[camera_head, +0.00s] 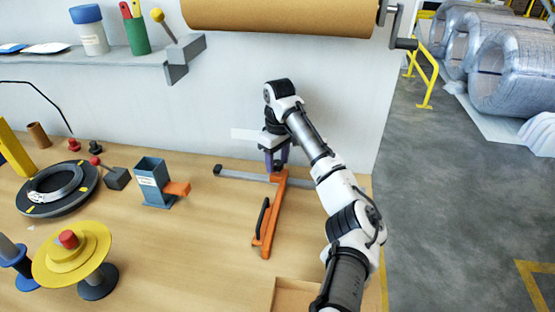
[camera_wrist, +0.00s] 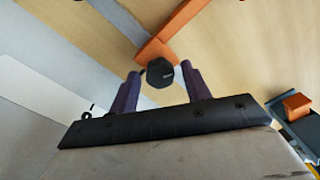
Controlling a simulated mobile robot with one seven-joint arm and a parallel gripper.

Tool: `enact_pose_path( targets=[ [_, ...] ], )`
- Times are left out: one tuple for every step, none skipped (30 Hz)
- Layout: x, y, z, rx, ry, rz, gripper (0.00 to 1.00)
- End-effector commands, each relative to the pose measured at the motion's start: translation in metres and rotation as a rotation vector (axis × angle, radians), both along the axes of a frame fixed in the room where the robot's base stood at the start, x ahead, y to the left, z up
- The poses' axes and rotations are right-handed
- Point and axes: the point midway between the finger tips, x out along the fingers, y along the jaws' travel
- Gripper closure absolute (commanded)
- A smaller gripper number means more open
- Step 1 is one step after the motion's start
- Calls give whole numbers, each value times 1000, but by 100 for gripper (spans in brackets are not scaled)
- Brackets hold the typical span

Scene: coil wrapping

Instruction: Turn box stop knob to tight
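The box stop is an orange bar (camera_head: 267,222) with a black handle, set on a grey rail (camera_head: 238,176) along the bench's back. A black faceted knob (camera_wrist: 159,72) sits at the bar's rear end. In the wrist view, my gripper (camera_wrist: 160,78) points at the knob, with a purple finger on either side. Narrow gaps show between knob and fingers, so the gripper looks open and not pressed on it. In the head view, my gripper (camera_head: 277,161) is low over the rail and partly hides the knob. Any tight or loose marking is not readable.
A grey-blue box with an orange tab (camera_head: 177,188) stands left of the stop. A coil on a dark disc (camera_head: 34,211) and a yellow spool (camera_head: 82,238) are farther left. The wall (camera_head: 230,100) is close behind. A brown roll (camera_head: 280,15) hangs above.

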Motion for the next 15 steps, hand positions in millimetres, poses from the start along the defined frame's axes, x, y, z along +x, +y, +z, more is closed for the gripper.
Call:
enact_pose_path(
  targets=[
    [0,0,0,0,0,0,60],
    [0,0,0,0,0,0,64],
    [0,0,0,0,0,0,69],
    [0,0,0,0,0,0,73],
    [0,0,0,0,0,0,77],
    [0,0,0,0,0,0,82],
    [0,0,0,0,0,0,86],
    [0,0,0,0,0,0,90],
    [0,0,0,1,1,0,93],
    [0,0,0,1,1,0,93],
    [0,0,0,1,1,-1,93],
    [0,0,1,1,1,-3,93],
    [0,0,1,1,1,-5,93],
    [0,0,1,0,1,-9,93],
    [0,0,1,0,1,-15,93]
  ],
)
